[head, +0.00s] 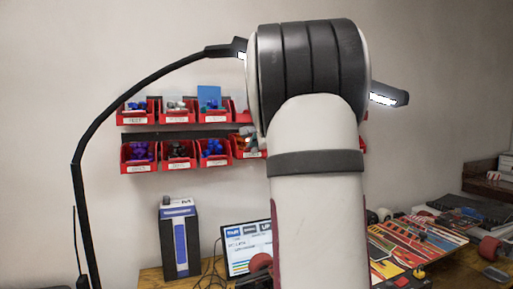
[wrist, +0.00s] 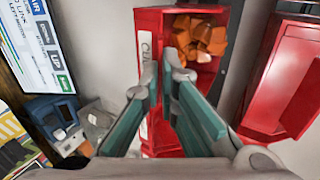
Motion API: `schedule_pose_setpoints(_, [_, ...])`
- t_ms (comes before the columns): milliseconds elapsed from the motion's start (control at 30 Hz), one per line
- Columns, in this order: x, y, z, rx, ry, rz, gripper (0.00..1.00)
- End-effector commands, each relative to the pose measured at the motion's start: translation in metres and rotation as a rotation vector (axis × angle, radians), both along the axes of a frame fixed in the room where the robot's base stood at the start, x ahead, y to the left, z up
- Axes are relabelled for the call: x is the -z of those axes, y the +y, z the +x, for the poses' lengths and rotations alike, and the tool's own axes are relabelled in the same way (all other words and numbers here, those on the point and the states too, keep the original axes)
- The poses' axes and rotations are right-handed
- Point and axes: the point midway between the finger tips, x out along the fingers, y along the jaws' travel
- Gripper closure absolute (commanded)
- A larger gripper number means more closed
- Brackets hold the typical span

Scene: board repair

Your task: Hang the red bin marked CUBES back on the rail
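The red bin marked CUBES (wrist: 152,22) fills the middle of the wrist view, with orange cubes (wrist: 203,32) inside and a white label starting "CU" partly covered. My gripper (wrist: 162,70) has its teal fingers on either side of the bin's front wall, one over the label side and one at the inside, and looks shut on that wall. In the head view my gripper (head: 249,140) is small beside my arm, at a red bin (head: 240,153) in the lower row. My arm hides much of it, and whether its back is seated on the rail cannot be told.
A dark rail (head: 192,134) with red bins runs along the wall in two rows. Another red bin (wrist: 285,75) is close on the right in the wrist view. Below are a monitor (head: 247,247), a blue-and-grey box (head: 180,240) and a cluttered table. My arm hides the rail's right part.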

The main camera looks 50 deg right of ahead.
Motion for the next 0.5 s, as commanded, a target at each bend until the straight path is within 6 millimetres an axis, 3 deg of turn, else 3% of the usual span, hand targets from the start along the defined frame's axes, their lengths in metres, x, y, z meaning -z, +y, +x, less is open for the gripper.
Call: schedule_pose_setpoints(500, [-0.0003,-0.0059,0.0095,0.0,-0.001,-0.001,1.0])
